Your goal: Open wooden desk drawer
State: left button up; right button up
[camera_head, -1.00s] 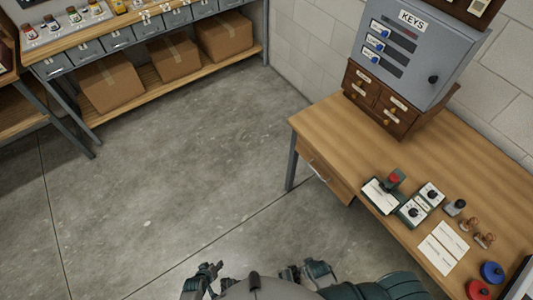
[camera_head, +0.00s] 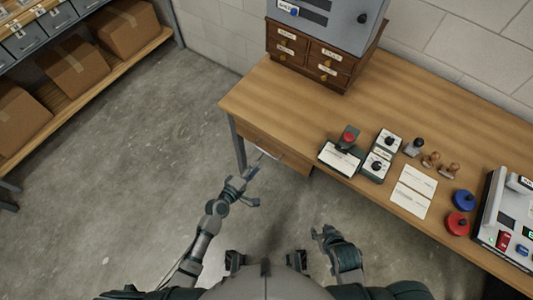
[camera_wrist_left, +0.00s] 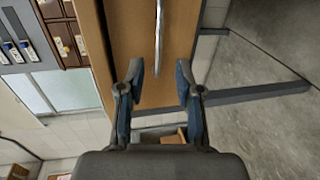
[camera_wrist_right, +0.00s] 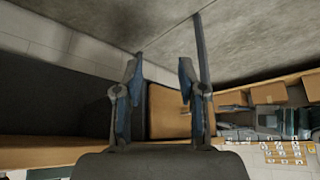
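The wooden desk (camera_head: 300,105) stands at the right in the head view. Its drawer (camera_head: 270,146) is set under the front left edge and looks closed. A metal bar handle (camera_head: 266,152) is on the drawer front. My left gripper (camera_head: 252,186) is just in front of and below the handle.
On the desktop are a red-button device (camera_head: 341,152), a switch box (camera_head: 382,152), stamps (camera_head: 431,160), papers (camera_head: 413,192) and round ink pads (camera_head: 463,200). A small wooden cabinet (camera_head: 320,62) stands at the back. A desk leg (camera_head: 237,142) is near my left gripper. The floor is clear.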

aim_at(269, 154)
pick_arm(q)
jog(key=x, duration=0.3)
jog(key=b+x, duration=0.1)
jog(key=x, duration=0.2)
jog(key=d+x, duration=0.1)
jog(key=x, duration=0.2)
jog(key=shift+s+d+b, duration=0.1)
jog(key=shift+s+b, duration=0.2)
jog(key=shift+s, duration=0.05)
jog(key=shift+w+d, duration=0.1)
jog(key=shift+w, duration=0.2)
jog(key=shift+a, duration=0.6)
jog(key=shift+c, duration=0.3)
jog(key=c, duration=0.4)
jog(key=shift+d, duration=0.15)
grip_shut()
jog(key=shift+d, duration=0.3)
pick_arm(e)
jog(key=w+a+r+t+y, duration=0.1)
jog(key=w+r+t, duration=0.1)
jog(key=w, duration=0.4)
jog(key=shift+t, duration=0.8)
